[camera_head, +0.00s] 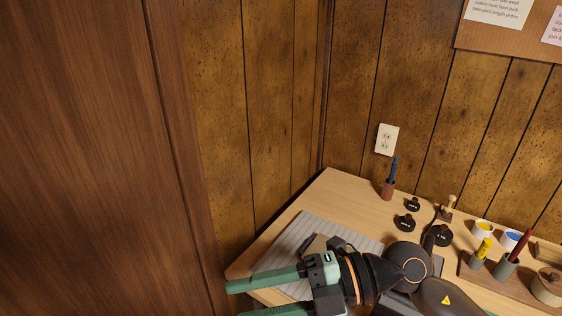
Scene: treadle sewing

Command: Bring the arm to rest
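My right arm comes in from the lower right, over the left part of the wooden desk (335,190). Its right gripper (234,301) points left, with two green fingers reaching to the desk's left edge. The fingers are apart, and I see nothing held between them. The lower finger is partly cut off by the bottom of the picture. My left gripper is not in view.
A lined sheet (300,232) lies under the gripper. Behind the arm stand a brown holder (388,190) with a blue-handled tool, several black knobbed pieces (405,222), a yellow-filled cup (482,229) and a blue-filled cup (511,238). Panelled walls close the left and back.

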